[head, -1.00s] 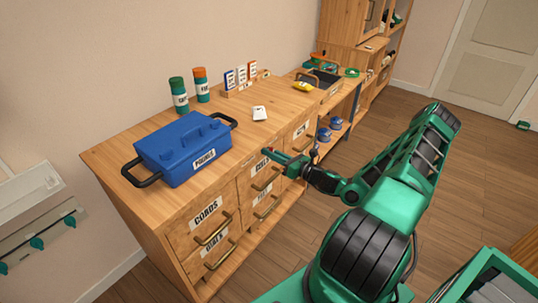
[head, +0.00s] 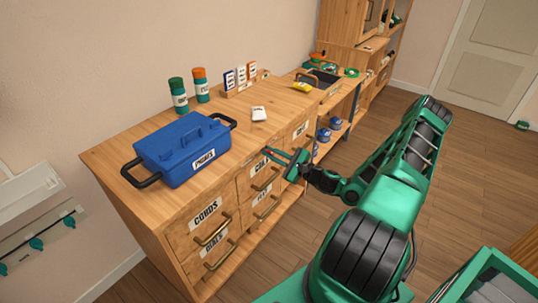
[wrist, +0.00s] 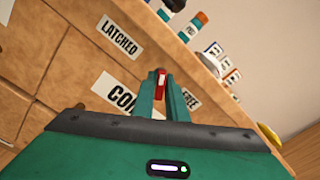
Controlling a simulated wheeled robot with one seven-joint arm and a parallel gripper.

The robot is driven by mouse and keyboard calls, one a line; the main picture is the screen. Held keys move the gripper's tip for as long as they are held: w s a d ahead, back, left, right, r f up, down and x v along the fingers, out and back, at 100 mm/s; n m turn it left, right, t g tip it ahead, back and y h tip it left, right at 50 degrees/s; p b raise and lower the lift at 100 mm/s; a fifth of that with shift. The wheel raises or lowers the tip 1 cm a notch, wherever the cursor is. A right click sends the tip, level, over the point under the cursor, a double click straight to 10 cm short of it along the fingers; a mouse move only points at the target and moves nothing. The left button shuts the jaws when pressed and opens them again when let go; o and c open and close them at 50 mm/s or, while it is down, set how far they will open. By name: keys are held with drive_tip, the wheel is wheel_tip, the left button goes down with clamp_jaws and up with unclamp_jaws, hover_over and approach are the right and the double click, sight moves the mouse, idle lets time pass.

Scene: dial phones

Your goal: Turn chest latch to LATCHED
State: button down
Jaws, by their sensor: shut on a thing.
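The chest latch shows as a small red lever (wrist: 161,84) between my fingertips in the wrist view. My gripper (wrist: 163,98) is shut on it, and its fingers hide much of the lever and its pivot. A LATCHED label (wrist: 120,37) lies to the upper left of the fingers, and a FREE label (wrist: 186,97) sits to their right, partly covered by a finger. In the head view my gripper (head: 280,156) is at the upper front of the wooden chest (head: 150,217), by the drawer fronts. The lever is too small there to read its angle.
A blue toolbox (head: 184,150) with black handles stands on the chest top. Brass drawer handles (head: 218,232) stick out of the front.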

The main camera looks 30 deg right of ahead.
drive_tip(key=shift+s+d+f+n, duration=0.1)
drive_tip(key=shift+d+f+n, duration=0.1)
drive_tip(key=shift+n, duration=0.8)
drive_tip(key=c, duration=1.8)
unclamp_jaws()
drive_tip(key=shift+c, duration=0.2)
drive_tip(key=shift+a, duration=0.1)
drive_tip(key=shift+r, duration=0.1)
drive_tip(key=v, duration=1)
drive_tip(key=shift+s, duration=0.3)
